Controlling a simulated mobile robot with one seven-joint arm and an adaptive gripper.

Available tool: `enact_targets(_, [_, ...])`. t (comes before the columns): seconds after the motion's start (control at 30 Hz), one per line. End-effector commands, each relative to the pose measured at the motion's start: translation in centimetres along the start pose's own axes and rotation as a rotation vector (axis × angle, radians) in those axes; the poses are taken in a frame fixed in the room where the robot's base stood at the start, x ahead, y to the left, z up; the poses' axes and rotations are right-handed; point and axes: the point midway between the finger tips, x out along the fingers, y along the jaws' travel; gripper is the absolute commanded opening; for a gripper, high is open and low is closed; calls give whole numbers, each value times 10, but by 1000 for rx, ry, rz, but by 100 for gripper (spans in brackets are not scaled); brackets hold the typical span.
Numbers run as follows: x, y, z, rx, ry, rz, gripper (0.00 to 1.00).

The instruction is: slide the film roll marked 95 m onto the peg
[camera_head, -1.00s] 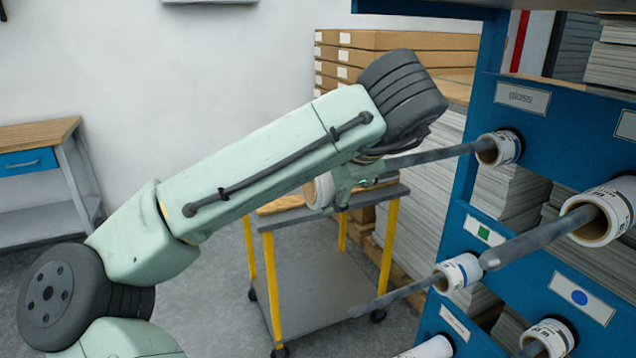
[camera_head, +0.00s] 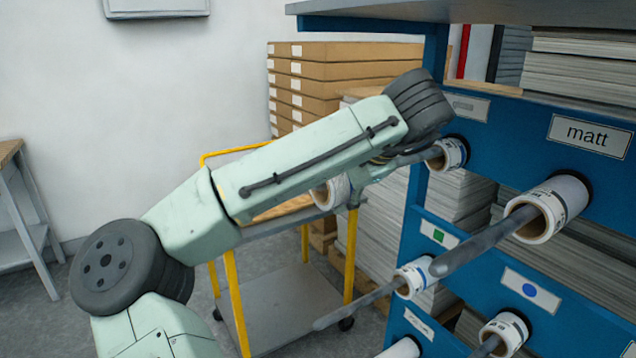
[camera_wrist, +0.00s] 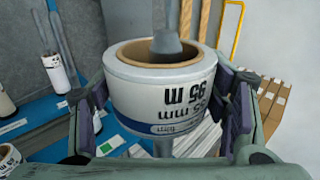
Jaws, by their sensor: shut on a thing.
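The film roll marked 95 m (camera_wrist: 158,92) is white with a brown core, and it sits between the two fingers of my gripper (camera_wrist: 168,108) in the wrist view. It also shows in the head view (camera_head: 330,191), partly behind my arm. My gripper (camera_head: 350,183) is shut on it. A grey peg (camera_head: 408,159) reaches out from the upper blue panel. In the wrist view its rounded tip (camera_wrist: 166,43) shows in the core opening and its rod shows below the roll, so the roll appears to be around the peg near its free end.
Another roll (camera_head: 450,154) sits at that peg's base. Neighbouring pegs hold rolls, including one below the "matt" label (camera_head: 552,208) and one lower left (camera_head: 413,279). A yellow-legged trolley (camera_head: 285,300) stands below my gripper. Stacked boxes (camera_head: 335,80) are behind.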

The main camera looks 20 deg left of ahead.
Motion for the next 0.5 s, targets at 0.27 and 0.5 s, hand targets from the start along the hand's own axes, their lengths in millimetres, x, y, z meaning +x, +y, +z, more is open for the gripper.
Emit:
enact_targets(0.27, [-2,-1,-32,1,2,0,36])
enact_targets(0.5, [-1,-1,-58,0,2,0,36])
